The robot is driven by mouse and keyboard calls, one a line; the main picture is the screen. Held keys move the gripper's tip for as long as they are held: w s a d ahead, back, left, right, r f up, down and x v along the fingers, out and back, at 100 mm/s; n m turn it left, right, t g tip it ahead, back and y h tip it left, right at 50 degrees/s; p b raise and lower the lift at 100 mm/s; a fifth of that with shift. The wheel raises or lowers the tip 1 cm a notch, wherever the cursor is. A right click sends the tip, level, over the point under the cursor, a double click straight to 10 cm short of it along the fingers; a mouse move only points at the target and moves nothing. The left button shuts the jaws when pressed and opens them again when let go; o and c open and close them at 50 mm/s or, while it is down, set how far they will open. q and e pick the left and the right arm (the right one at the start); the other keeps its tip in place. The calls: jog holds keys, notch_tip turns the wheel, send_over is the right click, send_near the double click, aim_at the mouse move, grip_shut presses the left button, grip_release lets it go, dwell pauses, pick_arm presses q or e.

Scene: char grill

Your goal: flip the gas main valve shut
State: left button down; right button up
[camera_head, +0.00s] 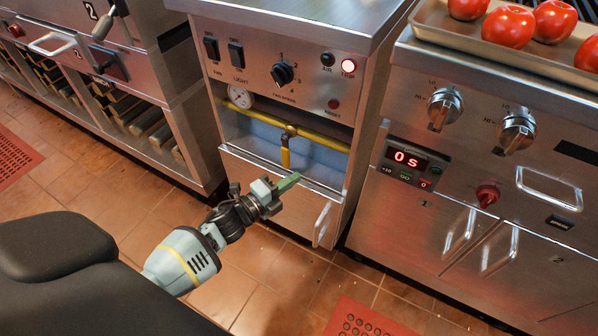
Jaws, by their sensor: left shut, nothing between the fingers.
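A yellow gas pipe (322,139) runs across the open recess of the middle steel cabinet. A dark valve body (289,130) sits about midway along it. A yellow lever (285,153) hangs down from the valve body, across the line of the pipe. My left gripper (287,184) comes in from the lower left. Its green fingers are shut and empty, in front of the cabinet and just below the lever's lower end in the picture. I cannot tell whether they touch the cabinet's ledge. My right gripper is not in view.
A round gauge (240,97) sits at the pipe's left end. A vertical handle (322,222) sticks out below. A grill unit with a timer (407,159) stands right.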

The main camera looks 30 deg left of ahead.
pick_arm(q)
jog(key=v, duration=0.6)
jog(key=shift+s+a+p, duration=0.15)
jog(key=shift+s+p, duration=0.1)
jog(key=shift+p, duration=0.2)
